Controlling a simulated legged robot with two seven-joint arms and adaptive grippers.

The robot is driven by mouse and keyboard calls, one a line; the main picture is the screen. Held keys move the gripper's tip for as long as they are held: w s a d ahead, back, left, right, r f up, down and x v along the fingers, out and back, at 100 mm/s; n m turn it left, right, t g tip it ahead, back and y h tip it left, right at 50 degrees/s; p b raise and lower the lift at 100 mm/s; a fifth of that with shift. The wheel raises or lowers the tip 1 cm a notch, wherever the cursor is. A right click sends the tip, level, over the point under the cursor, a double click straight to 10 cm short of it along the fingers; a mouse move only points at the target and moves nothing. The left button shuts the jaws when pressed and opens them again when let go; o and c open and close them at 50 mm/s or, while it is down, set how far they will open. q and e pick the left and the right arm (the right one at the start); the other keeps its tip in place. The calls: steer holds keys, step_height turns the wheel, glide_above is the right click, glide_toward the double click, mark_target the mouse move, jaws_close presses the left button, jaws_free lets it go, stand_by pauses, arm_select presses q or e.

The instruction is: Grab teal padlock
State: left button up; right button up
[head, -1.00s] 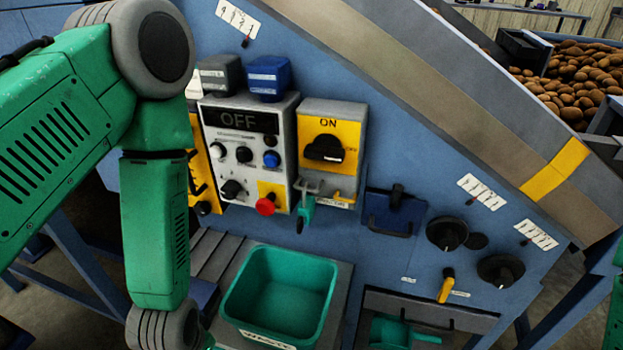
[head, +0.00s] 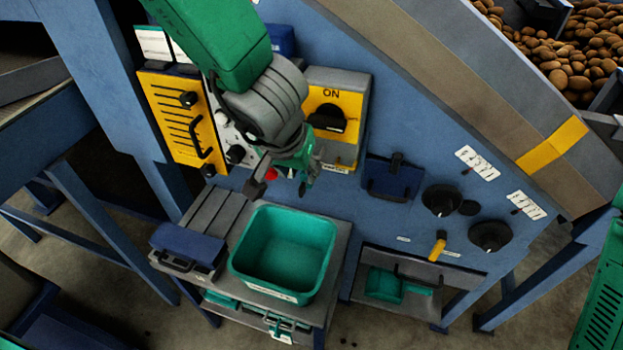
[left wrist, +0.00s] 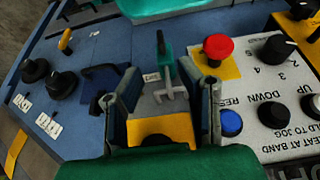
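The teal padlock (left wrist: 166,56) hangs from a small metal hasp (left wrist: 170,88) below the yellow ON switch plate. In the left wrist view it shows upside down, beyond and between my fingertips. My left gripper (left wrist: 163,92) is open, with one finger on each side of the hasp. No contact with the padlock can be made out. In the head view my left gripper (head: 280,176) is in front of the control panel, and the padlock (head: 312,172) shows just right of it, partly hidden. My right gripper is out of view.
A red stop button (left wrist: 218,46) sits close beside the right finger in the wrist view. A teal bin (head: 286,252) stands on a shelf below the gripper.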

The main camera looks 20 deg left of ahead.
mark_target(301, 185)
arm_select(q)
steer(key=b+x, duration=0.4)
steer(key=x, duration=0.5)
steer(key=shift+a+r, duration=0.1)
steer(key=shift+a, duration=0.05)
steer(key=shift+a, duration=0.15)
jaws_close()
